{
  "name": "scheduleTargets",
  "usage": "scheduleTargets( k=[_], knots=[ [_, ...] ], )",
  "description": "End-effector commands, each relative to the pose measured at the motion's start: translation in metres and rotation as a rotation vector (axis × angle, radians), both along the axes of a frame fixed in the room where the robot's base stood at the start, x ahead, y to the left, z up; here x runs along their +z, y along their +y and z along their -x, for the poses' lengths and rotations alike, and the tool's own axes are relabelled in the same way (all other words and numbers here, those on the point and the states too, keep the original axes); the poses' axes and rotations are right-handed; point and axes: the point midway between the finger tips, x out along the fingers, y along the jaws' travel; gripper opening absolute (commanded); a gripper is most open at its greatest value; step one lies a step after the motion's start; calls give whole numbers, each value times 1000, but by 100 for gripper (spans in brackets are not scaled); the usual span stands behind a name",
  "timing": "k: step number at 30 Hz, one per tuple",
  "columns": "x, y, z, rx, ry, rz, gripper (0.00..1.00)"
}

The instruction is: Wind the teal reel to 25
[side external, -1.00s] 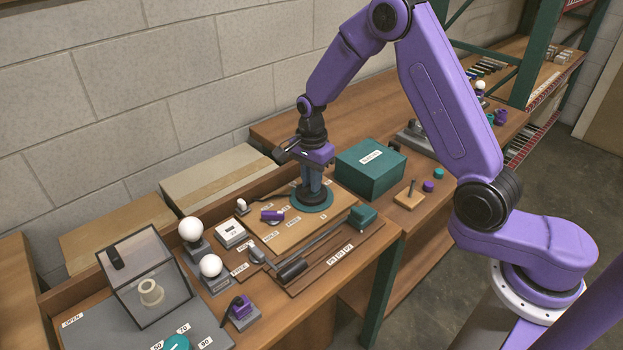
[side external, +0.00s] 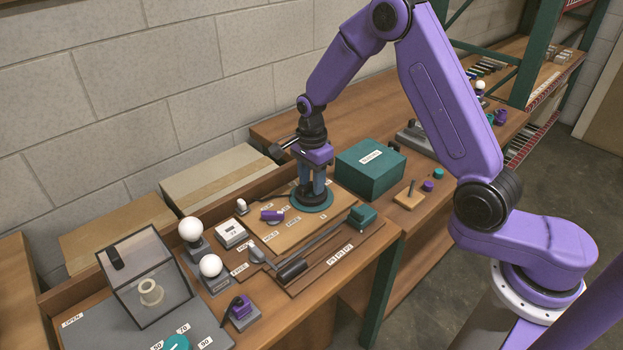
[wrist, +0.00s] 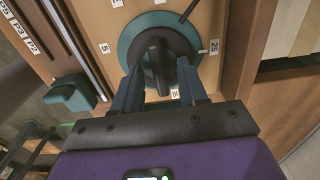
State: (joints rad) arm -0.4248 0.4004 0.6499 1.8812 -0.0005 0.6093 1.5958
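The teal reel (side external: 328,204) lies flat on the tan board, with a black hub and an upright black bar in its middle. The wrist view shows its teal rim (wrist: 130,38) and the black bar (wrist: 157,62). The label 25 (wrist: 214,46) is at the right, 5 (wrist: 105,48) at the left and 15 (wrist: 175,93) below. A thin light pointer (wrist: 203,51) sits at the rim close to the 25. My gripper (side external: 311,192) points down over the reel; its fingers (wrist: 160,68) stand either side of the bar, with gaps apparent. Fingertip contact with the hub is unclear.
A teal box (side external: 370,168) stands right of the reel. A purple handle (side external: 271,215) is close on the left of the board. A sliding teal block (side external: 362,216) is in front. White balls (side external: 190,229) and a clear-sided case (side external: 145,275) are further left.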

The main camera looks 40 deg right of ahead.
Motion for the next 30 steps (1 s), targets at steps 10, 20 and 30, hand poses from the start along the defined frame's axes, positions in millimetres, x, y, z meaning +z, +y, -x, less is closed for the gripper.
scheduleTargets(
  k=[10, 20, 30],
  knots=[
    [3, 0, 0, 0, -1, 0, 42],
    [57, 0, -1, 0, -7, 0, 42],
    [128, 0, -1, 0, -5, 0, 42]
  ],
)
